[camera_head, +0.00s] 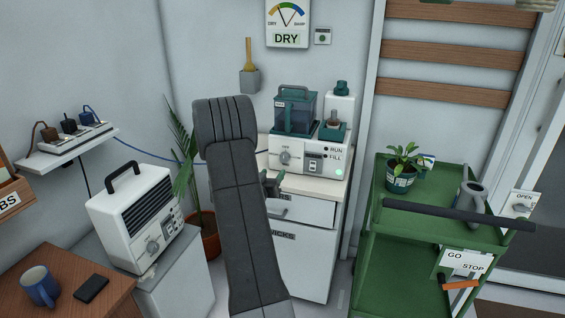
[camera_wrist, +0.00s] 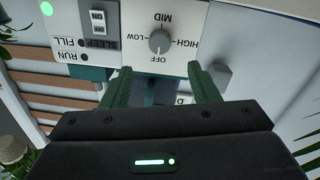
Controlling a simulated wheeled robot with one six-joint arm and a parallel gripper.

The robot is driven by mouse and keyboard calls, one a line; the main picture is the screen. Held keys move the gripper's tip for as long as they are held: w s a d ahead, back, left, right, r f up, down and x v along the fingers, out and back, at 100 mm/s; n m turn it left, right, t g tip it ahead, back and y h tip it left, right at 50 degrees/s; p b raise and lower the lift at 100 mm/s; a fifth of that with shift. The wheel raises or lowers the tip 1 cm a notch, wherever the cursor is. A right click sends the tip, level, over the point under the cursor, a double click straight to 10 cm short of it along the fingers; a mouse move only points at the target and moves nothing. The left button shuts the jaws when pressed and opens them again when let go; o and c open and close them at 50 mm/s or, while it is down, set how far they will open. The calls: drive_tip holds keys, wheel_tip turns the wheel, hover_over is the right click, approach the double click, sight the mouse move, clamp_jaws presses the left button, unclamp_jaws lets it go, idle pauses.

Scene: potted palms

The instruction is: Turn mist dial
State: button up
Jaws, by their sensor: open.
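The mist dial (camera_head: 285,157) is a grey round knob on the front of a white humidifier with a dark teal tank (camera_head: 295,112). In the wrist view, which is upside down, the dial (camera_wrist: 159,41) shows clearly, ringed by the words OFF, LOW, MID and HIGH. I cannot tell for sure where its pointer stands. My gripper (camera_wrist: 162,80) is open, its two green fingers apart, with nothing between them. The dial appears beyond the gap between the fingertips, untouched. In the head view my gripper (camera_head: 272,184) is partly hidden behind my arm, just below the humidifier's front.
The humidifier stands on a white drawer cabinet (camera_head: 312,215). A white heater-like unit (camera_head: 138,215) with its own dial is at left. A palm (camera_head: 185,150) stands behind my arm. A green cart (camera_head: 430,215) with a potted plant (camera_head: 402,172) is at right.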

sight(284, 160)
drive_tip(key=x, duration=1)
drive_tip(key=shift+w, duration=0.1)
drive_tip(key=c, duration=1)
